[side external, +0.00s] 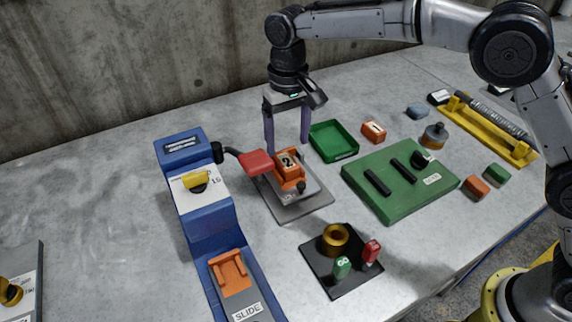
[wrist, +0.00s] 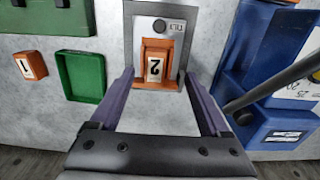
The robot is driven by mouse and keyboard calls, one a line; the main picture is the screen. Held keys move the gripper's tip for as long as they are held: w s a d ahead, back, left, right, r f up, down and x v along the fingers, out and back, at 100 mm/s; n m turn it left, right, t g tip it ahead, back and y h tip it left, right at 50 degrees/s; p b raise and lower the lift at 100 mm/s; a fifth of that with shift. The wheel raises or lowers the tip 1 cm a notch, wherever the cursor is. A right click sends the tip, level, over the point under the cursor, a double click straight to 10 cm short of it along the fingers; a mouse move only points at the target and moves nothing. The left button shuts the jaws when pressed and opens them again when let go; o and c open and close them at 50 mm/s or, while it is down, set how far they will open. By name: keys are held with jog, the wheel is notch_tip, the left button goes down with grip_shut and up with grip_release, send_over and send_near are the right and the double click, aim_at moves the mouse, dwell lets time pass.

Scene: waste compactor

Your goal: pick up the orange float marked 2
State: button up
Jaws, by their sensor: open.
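The orange float marked 2 (side external: 287,161) sits in an orange cradle (side external: 293,183) on a grey plate (side external: 308,207). In the wrist view the float (wrist: 154,68) shows its pale label with the 2 upside down, and the plate reads TILT. My gripper (side external: 286,147) points down above the float, open and empty. In the wrist view its purple fingers (wrist: 159,75) stand on either side of the float and cradle, with gaps on both sides. I cannot tell exactly how high the fingertips are over the float.
A blue machine (side external: 207,215) with a red-handled lever (side external: 256,162) stands close left of the plate. A green tray (side external: 333,142) and an orange float marked 1 (side external: 373,131) lie to the right. A green board (side external: 400,180) and black pegged base (side external: 340,262) are nearby.

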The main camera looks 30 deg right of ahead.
aim_at(289, 165)
jog(key=shift+w+d+f, duration=0.15)
jog(key=shift+d+f, duration=0.05)
jog(key=shift+f, duration=1.55)
jog(key=shift+w+d+f, duration=0.1)
jog(key=shift+d+f, duration=0.05)
jog(key=shift+f, duration=1.6)
grip_shut()
